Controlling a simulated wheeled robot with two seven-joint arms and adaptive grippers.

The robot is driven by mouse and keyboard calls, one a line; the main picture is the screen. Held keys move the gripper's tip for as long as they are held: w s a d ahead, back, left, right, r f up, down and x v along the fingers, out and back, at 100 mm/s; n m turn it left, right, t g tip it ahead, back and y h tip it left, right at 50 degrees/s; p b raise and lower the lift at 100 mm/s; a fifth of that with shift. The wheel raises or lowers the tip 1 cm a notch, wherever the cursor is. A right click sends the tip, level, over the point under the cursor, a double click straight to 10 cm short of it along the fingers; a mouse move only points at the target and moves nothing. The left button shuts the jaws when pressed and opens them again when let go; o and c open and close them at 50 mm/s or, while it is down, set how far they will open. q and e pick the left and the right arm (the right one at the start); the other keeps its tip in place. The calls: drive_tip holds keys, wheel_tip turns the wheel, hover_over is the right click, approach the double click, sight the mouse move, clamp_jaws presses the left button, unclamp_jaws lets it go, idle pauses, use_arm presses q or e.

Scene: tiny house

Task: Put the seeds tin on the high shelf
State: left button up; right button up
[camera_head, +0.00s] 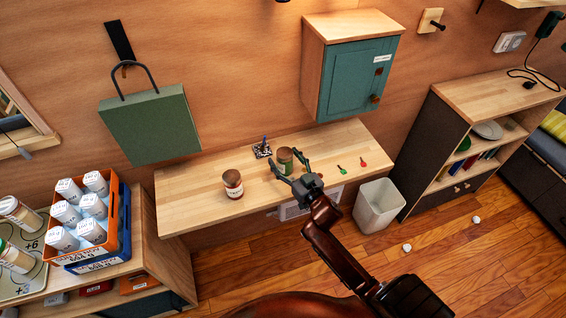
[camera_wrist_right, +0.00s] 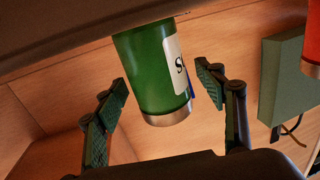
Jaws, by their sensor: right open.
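The seeds tin (camera_head: 285,156) is a green can with a pale label and metal rim, standing on the wooden wall desk (camera_head: 205,185). In the right wrist view the tin (camera_wrist_right: 155,75) shows part of a label starting with "S". My right gripper (camera_head: 287,163) is open, with one finger on each side of the tin; a gap shows on both sides in the wrist view. My left gripper is out of view. A wooden board (camera_head: 530,3) is cut off at the top right edge; I cannot tell whether it is the high shelf.
A brown-red tin (camera_head: 232,184) stands left of the gripper. A pen holder (camera_head: 262,151) and red and green keys (camera_head: 363,162) lie near. A teal wall cabinet (camera_head: 355,80) hangs above the desk's right part. A white bin (camera_head: 378,205) and low bookcase (camera_head: 480,95) are right.

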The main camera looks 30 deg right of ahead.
drive_tip(key=c, duration=1.1)
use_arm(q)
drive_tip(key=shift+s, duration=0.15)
use_arm(e)
drive_tip(key=shift+r, duration=0.1)
drive_tip(key=c, duration=0.5)
